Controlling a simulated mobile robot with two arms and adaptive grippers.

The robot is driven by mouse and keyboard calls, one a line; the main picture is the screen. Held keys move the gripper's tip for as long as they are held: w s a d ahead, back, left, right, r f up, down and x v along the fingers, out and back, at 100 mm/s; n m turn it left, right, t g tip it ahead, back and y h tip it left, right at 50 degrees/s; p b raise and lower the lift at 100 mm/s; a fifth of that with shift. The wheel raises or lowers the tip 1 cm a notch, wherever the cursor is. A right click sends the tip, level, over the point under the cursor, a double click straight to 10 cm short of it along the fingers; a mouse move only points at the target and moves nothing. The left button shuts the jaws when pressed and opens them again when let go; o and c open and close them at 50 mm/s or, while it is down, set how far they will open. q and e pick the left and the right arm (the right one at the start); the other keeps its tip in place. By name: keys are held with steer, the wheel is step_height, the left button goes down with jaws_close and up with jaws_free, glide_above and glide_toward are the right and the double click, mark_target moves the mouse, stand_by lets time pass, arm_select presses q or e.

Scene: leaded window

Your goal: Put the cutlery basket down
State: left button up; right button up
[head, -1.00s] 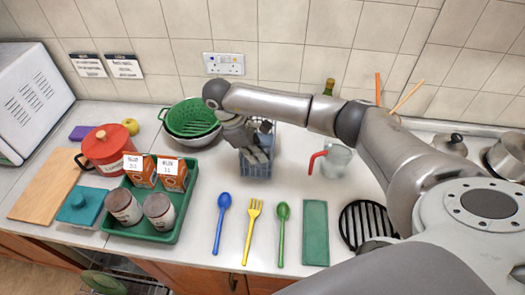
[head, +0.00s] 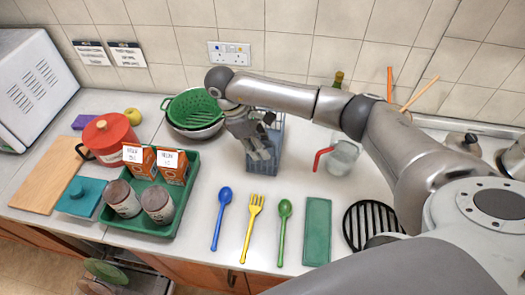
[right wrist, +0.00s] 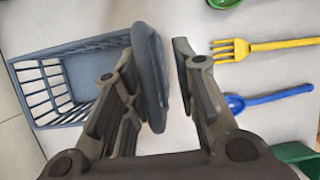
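The blue-grey cutlery basket (head: 277,146) appears upright on the white counter in the head view, behind the coloured utensils. In the right wrist view the slatted basket (right wrist: 95,78) lies at the left and looks empty. My right gripper (head: 262,134) is at the basket's left side in the head view. In the right wrist view the right gripper (right wrist: 160,78) has its fingers apart. A rounded blue-grey part of the basket lies by the left finger, partly covering it. A clear gap separates this part from the right finger. My left gripper is not in view.
A blue spoon (head: 220,218), yellow fork (head: 252,228) and green spoon (head: 282,232) lie in front. A green colander (head: 193,115) stands left of the basket, a measuring jug (head: 342,157) right. A green tray (head: 150,225) holds jars and boxes. A black trivet (head: 371,226) lies at right.

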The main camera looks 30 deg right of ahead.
steer(key=p+v, duration=0.4)
steer(key=v, duration=0.6)
steer(key=shift+a, duration=0.15)
